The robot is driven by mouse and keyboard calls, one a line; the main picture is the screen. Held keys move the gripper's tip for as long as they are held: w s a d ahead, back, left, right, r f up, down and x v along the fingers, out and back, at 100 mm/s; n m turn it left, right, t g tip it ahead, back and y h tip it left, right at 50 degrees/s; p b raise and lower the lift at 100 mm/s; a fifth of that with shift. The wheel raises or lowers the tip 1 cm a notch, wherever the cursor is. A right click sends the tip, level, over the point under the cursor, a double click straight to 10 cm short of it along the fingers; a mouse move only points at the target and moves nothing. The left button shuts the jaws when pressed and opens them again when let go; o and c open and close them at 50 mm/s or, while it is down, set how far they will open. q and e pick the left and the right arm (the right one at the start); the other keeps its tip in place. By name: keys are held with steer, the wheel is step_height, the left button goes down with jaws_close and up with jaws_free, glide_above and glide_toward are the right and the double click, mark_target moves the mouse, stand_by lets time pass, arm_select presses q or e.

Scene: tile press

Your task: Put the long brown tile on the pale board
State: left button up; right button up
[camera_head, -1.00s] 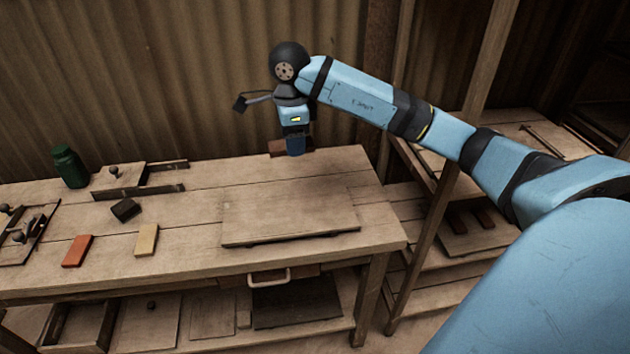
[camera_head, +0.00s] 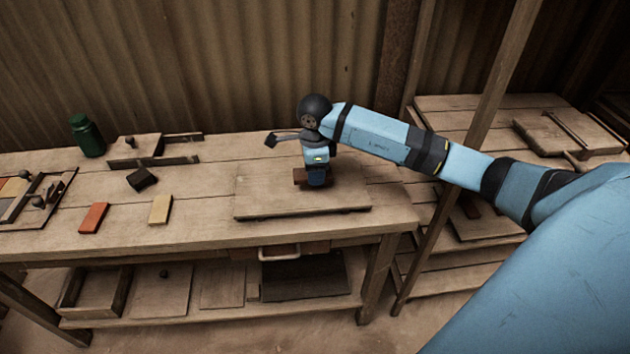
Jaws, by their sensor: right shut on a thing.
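The pale board (camera_head: 270,199) lies flat on the workbench, right of its middle. My right gripper (camera_head: 318,184) points down over the board's back part and is shut on the long brown tile (camera_head: 300,177). Only the tile's left end shows clearly; the gripper hides much of the rest. The tile is at or just above the board's surface; I cannot tell if they touch. My left gripper is not in view.
A dark block (camera_head: 142,179), a green jar (camera_head: 88,137) and a knobbed wooden piece (camera_head: 135,147) stand further left. The bench around the board is mostly clear.

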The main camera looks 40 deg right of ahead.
mark_target(315, 189)
step_height(315, 189, down, 4)
steer(key=shift+r, duration=0.15)
steer(key=shift+f, duration=0.2)
steer(key=shift+f, duration=0.2)
steer(key=o, duration=1)
steer(key=shift+r, duration=0.1)
steer(key=shift+r, duration=0.1)
